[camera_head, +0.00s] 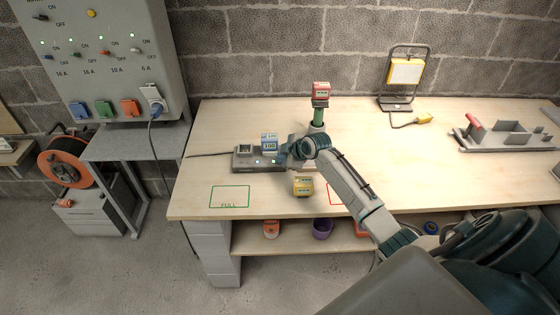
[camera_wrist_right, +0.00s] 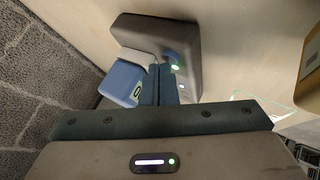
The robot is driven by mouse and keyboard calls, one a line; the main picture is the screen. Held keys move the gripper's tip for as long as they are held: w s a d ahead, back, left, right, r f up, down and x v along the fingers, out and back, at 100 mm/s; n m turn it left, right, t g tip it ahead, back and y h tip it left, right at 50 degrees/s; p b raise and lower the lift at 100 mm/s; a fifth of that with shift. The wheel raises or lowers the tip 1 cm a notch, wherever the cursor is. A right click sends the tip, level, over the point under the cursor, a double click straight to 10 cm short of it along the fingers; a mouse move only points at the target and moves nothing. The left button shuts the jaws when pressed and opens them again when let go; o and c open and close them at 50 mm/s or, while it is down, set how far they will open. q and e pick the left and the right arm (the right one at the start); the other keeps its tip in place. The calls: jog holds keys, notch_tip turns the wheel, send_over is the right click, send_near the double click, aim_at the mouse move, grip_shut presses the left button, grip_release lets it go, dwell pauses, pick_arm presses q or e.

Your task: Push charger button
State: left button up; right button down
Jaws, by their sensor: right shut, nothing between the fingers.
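The grey charger (camera_head: 245,163) sits on the workbench, left of the middle. A blue battery (camera_head: 269,142) stands in it; the battery also shows in the wrist view (camera_wrist_right: 122,82). My right gripper (camera_head: 283,158) is at the charger's right end. In the wrist view its fingers (camera_wrist_right: 165,72) are shut and empty, with the tips close to the charger's face (camera_wrist_right: 185,30). My left gripper is out of view.
A yellow battery (camera_head: 303,187) lies in front of the charger, near my right arm. A green tool with a red battery (camera_head: 321,89) stands behind. The green FULL outline (camera_head: 229,197) is empty. A work lamp (camera_head: 405,72) stands at the back.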

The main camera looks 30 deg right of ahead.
jog(key=shift+f, duration=0.1)
dwell(0.6)
jog(key=shift+r+p, duration=0.4)
jog(key=shift+r, duration=0.1)
notch_tip(320, 180, up, 6)
jog(key=p, duration=0.4)
jog(key=shift+p, duration=0.4)
